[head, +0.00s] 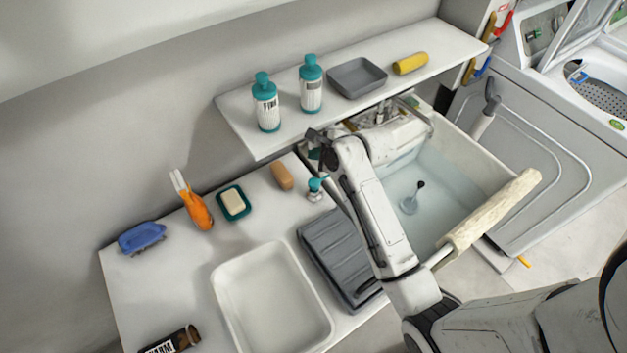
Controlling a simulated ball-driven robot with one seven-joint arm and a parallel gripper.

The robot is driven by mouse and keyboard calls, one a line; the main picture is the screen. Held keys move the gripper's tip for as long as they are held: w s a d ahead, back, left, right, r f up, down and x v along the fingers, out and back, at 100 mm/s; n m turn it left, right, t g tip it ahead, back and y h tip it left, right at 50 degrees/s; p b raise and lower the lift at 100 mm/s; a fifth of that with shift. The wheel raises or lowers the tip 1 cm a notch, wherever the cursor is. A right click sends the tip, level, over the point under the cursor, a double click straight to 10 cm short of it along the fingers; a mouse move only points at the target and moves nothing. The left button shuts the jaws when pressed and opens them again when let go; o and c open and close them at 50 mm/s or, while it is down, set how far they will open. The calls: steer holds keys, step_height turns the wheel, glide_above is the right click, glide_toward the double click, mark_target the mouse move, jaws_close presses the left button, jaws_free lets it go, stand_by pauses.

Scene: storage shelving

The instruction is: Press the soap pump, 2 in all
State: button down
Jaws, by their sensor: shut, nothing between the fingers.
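The soap pump (315,186), with a teal head, stands on the white counter beside the sink, near the back edge of the ribbed grey drainboard. My gripper (321,163) is shut and empty, seen small and dark at the end of my white arm. In the picture it is just above the pump head. I cannot tell whether it touches the head. My arm hides part of the space right of the pump.
A shelf (240,112) above the counter holds two teal-capped bottles (266,105), a grey tray (357,76) and a yellow roll (410,63). A brown sponge (282,176), soap dish (233,203), orange bottle (197,211) and white basin (222,290) occupy the counter. The sink (490,172) is right.

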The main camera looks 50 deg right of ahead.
steer(key=b, duration=0.8)
glide_above(312, 181)
steer(key=s, duration=0.2)
steer(key=shift+w+f, duration=0.15)
steer(key=shift+f, duration=1.5)
steer(key=shift+w+f, duration=0.1)
steer(key=shift+f, duration=1.55)
steer(key=shift+f+b, duration=0.3)
steer(key=shift+f, duration=0.8)
steer(key=shift+f, duration=0.1)
steer(key=shift+f, duration=0.3)
steer(key=shift+s+f, duration=0.1)
steer(key=shift+f, duration=0.9)
steer(key=shift+r+p, duration=1.35)
steer(key=shift+r, duration=0.05)
step_height(312, 181, up, 5)
steer(key=p, duration=0.5)
steer(key=shift+p, duration=0.3)
